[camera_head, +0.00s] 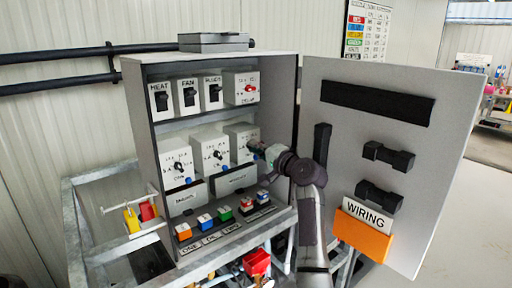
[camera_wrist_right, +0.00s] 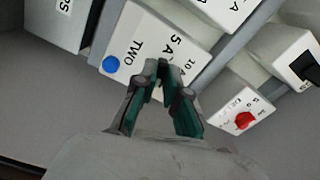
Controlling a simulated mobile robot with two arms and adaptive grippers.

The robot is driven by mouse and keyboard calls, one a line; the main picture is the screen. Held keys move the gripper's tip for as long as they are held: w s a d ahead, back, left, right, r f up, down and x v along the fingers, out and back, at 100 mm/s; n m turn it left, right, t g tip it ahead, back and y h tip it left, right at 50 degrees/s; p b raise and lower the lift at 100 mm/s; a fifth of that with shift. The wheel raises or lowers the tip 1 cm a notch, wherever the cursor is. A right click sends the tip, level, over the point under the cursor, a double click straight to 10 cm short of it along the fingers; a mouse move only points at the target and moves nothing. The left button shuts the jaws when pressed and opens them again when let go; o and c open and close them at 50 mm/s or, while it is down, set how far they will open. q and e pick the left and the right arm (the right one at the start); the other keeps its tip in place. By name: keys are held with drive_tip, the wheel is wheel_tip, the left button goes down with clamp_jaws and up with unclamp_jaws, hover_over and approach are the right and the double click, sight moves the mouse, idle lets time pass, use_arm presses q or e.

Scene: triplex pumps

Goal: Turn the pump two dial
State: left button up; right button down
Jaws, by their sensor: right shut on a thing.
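The pump two dial sits on a white box (camera_head: 239,133), the rightmost of the middle row in the open grey cabinet. In the right wrist view the box (camera_wrist_right: 126,42) reads "TWO" with "5 A" and "10 A" marks and has a blue button (camera_wrist_right: 110,64). My right gripper (camera_head: 255,147) reaches in from the right at this box. In the right wrist view its fingertips (camera_wrist_right: 162,68) are closed together over the dial's place and hide the dial. I cannot tell the dial's angle. My left gripper is not in view.
Two more dial boxes (camera_head: 208,148) stand left of it. Above are three black switches (camera_head: 188,97) and a box with a red knob (camera_head: 249,87). Coloured buttons (camera_head: 224,214) line the shelf below. The open cabinet door (camera_head: 425,150) bounds the right side, close to my arm.

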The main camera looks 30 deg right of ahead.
drive_tip(key=c, duration=1.2)
unclamp_jaws()
drive_tip(key=s, duration=0.8)
drive_tip(key=s+d, duration=0.1)
drive_tip(key=s, duration=0.3)
drive_tip(key=shift+f, duration=0.15)
